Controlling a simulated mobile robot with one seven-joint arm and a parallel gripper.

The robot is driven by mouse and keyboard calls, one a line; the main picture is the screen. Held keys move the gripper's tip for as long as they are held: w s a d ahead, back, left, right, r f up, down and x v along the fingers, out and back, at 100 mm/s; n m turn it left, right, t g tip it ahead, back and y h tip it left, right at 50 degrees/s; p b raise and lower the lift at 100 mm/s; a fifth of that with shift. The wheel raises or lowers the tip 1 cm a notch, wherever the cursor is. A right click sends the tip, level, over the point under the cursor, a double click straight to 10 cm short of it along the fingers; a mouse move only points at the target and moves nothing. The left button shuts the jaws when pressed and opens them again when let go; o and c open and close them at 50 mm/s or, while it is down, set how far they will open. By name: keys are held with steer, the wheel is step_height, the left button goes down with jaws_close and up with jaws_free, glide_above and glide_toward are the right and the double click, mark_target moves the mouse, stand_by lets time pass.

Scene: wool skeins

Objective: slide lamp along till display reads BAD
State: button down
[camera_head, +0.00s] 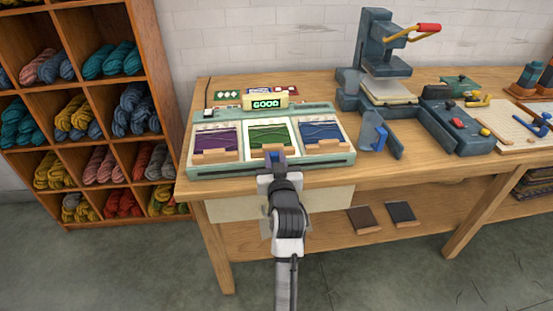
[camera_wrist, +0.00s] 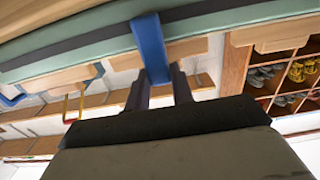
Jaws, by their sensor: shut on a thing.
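A pale green rack (camera_head: 335,158) on the wooden bench holds purple (camera_head: 208,139), green (camera_head: 267,135) and blue (camera_head: 320,131) wool panels, each with a wooden block at its front. The lit display (camera_head: 266,104) behind them reads GOOD in green. A blue piece, apparently the lamp (camera_head: 273,156), is at the rack's front edge before the green panel. My gripper (camera_head: 275,167) is shut on it; the wrist view shows the blue lamp (camera_wrist: 150,45) between my two fingers (camera_wrist: 158,85). The lamp's far end is hidden.
A grey-blue press (camera_head: 378,60) with a red-tipped handle stands to the right, with a blue jug-like thing (camera_head: 373,135) near the rack. A wooden shelf of wool skeins (camera_head: 75,115) stands at the left. The floor in front is clear.

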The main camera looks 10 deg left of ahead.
steer(key=c, duration=1.2)
jaws_free()
steer(key=b+v, duration=0.1)
steer(key=v, duration=1.3)
steer(key=shift+w, duration=0.1)
